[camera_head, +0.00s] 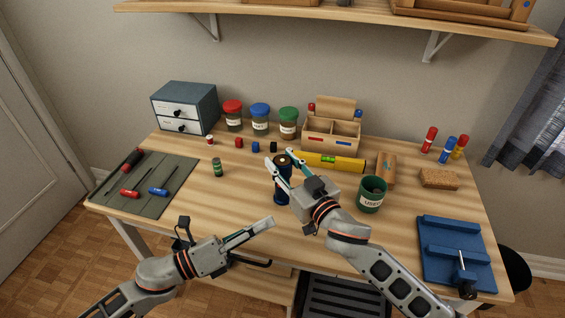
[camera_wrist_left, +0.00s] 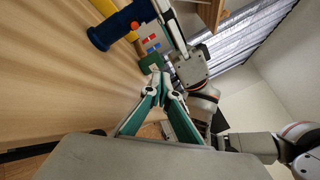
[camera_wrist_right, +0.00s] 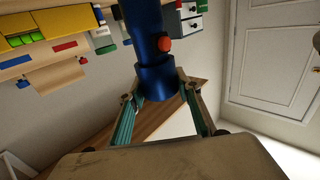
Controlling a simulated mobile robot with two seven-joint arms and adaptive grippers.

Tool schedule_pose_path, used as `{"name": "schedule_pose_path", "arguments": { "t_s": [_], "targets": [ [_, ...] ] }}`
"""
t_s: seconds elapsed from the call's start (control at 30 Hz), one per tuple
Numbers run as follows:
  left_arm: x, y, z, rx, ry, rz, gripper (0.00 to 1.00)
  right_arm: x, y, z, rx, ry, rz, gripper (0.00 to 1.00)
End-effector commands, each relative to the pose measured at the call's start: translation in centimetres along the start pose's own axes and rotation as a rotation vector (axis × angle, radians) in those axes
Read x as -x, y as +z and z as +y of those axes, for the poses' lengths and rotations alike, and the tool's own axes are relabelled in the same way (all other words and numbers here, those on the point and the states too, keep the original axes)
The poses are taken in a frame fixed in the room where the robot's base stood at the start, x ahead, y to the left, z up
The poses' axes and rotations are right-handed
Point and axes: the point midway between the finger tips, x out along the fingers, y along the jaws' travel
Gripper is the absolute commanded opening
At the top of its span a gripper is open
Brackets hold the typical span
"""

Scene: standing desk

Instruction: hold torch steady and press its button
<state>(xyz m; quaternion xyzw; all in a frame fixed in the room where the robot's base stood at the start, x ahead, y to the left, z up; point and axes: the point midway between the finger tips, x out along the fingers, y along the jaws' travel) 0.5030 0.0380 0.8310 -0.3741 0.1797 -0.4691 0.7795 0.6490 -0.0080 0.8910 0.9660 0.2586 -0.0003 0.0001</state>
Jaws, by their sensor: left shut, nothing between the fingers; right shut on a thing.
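The torch (camera_head: 282,194) is dark blue and upright near the middle of the desk; whether its base touches the desk is unclear. My right gripper (camera_head: 280,162) is shut around its upper part, and the fingers sit on either side of the torch (camera_wrist_right: 157,80) in the right wrist view. The round orange-red button (camera_wrist_right: 164,44) sticks out of its side. The button (camera_wrist_left: 134,25) also shows in the left wrist view. My left gripper (camera_head: 272,222) is shut and empty, apart from the torch, in front of it near the desk's front edge. Its fingertips (camera_wrist_left: 163,82) meet.
A green cup (camera_head: 371,194) stands right of my right gripper. A yellow level (camera_head: 330,161) and a wooden organiser (camera_head: 331,130) lie behind. A small dark-green cylinder (camera_head: 217,167) stands left. A tool mat (camera_head: 150,195) is at far left. The desk between mat and torch is mostly clear.

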Motion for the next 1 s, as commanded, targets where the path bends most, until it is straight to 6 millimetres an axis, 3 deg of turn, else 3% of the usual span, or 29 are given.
{"name": "schedule_pose_path", "arguments": {
  "t_s": [0.17, 0.7, 1.0],
  "targets": [
    [-0.6, 0.6, 0.4, 0.001, -0.008, 0.007, 0.00, 0.0, 0.0, 0.0, -0.001, 0.000, 0.000, 0.08],
    [-5.2, 3.8, 3.7, 0.002, -0.007, 0.006, 0.00, 0.0, 0.0, 0.0, -0.001, 0.000, 0.000, 0.08],
    [-6.0, 4.4, 4.4, 0.002, -0.006, 0.006, 0.00, 0.0, 0.0, 0.0, -0.001, 0.000, 0.000, 0.08]
  ]
}}
